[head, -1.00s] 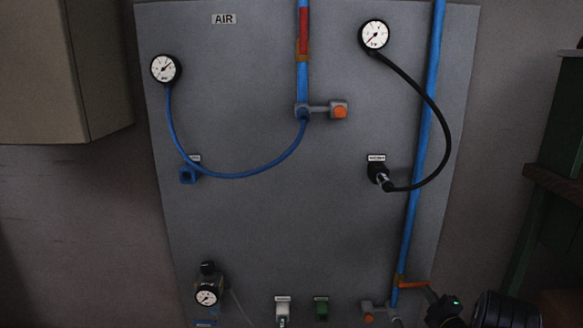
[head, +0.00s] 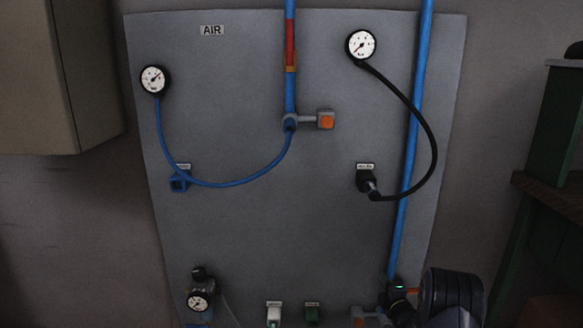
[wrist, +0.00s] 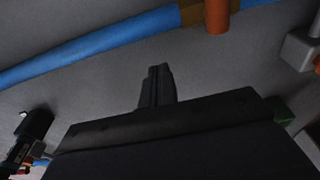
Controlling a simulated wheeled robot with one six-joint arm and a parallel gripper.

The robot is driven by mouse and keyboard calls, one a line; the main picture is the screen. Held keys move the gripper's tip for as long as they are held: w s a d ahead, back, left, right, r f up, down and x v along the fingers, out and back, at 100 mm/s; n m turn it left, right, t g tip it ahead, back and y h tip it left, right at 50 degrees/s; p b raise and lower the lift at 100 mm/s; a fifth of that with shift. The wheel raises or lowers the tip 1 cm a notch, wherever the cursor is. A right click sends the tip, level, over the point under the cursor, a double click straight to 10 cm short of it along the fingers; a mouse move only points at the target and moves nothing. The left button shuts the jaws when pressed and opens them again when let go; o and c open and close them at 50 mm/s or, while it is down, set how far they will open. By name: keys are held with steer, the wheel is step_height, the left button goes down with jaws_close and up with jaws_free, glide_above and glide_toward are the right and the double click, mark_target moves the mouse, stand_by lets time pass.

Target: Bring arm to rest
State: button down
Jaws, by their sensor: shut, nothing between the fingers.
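My gripper (wrist: 157,85) shows in the wrist view with its dark fingers together and nothing between them. In that view it is in front of the grey panel, below the blue pipe (wrist: 90,45), and seems apart from both. In the head view my dark arm (head: 455,295) is at the lower right, over the foot of the blue pipe (head: 408,170). The fingertips cannot be made out there.
The grey panel (head: 260,235) carries a left gauge (head: 154,80) with a blue hose, a right gauge (head: 360,45) with a black hose (head: 432,150), and a regulator gauge (head: 199,301) below. A beige cabinet (head: 60,80) hangs at left; a green frame (head: 555,120) stands at right.

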steer(key=s+p, duration=0.2)
steer(key=s, duration=0.6)
steer(key=shift+s+a, duration=0.3)
steer(key=shift+s, duration=0.05)
